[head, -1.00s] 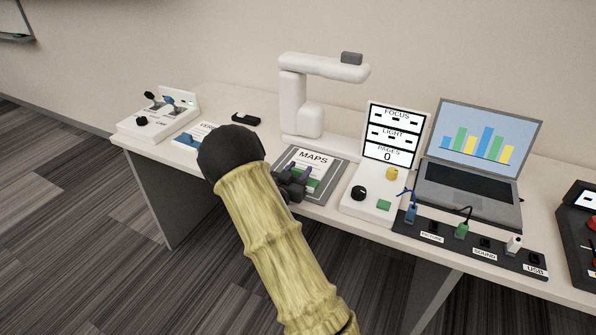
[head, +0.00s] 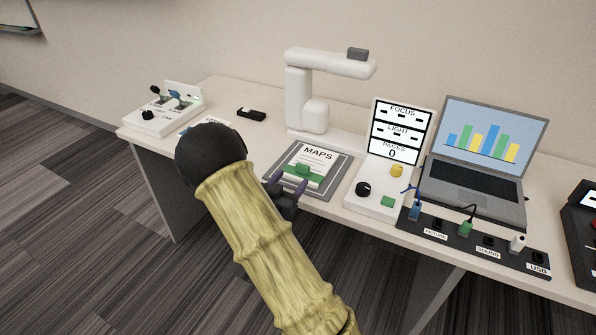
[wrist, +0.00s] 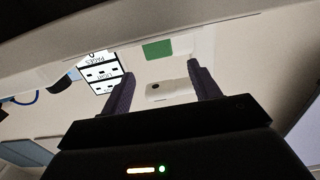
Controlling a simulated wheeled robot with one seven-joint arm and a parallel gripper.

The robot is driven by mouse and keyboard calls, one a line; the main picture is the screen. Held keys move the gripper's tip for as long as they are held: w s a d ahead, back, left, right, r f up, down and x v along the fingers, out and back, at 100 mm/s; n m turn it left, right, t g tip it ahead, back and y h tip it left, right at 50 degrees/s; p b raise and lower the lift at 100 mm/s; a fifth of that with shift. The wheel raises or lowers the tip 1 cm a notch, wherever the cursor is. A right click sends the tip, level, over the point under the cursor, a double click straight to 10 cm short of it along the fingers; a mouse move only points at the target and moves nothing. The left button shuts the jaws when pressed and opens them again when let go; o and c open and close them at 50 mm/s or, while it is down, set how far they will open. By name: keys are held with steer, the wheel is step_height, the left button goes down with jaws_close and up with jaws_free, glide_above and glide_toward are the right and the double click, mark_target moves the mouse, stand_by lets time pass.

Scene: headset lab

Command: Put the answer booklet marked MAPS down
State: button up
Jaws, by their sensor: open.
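The answer booklet marked MAPS (head: 318,160) lies flat on the grey mat (head: 339,172) under the white overhead-arm stand (head: 303,95). A green raised piece (head: 303,171) sits on its near part. My gripper (head: 288,183) is open and empty at the booklet's near edge, with its purple fingers apart. In the wrist view the fingers (wrist: 162,86) frame no held object. A green patch (wrist: 157,50) shows above them there; I cannot tell which part it is. My arm hides some of the table's front edge.
A control panel (head: 391,150) with a black knob and a laptop (head: 479,165) stand to the right. A dark socket strip (head: 487,245) with plugged cables runs along the front.

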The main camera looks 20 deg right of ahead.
steer(key=v, duration=0.4)
stand_by(0.5)
steer(key=s+a+n+g+y, duration=0.4)
steer(key=a+y, duration=0.4)
steer(key=y, duration=0.4)
steer(key=s+r+n+g+y, duration=0.2)
steer(key=s+n+g, duration=0.2)
steer(key=s, duration=1.2)
steer(key=shift+n, duration=1.2)
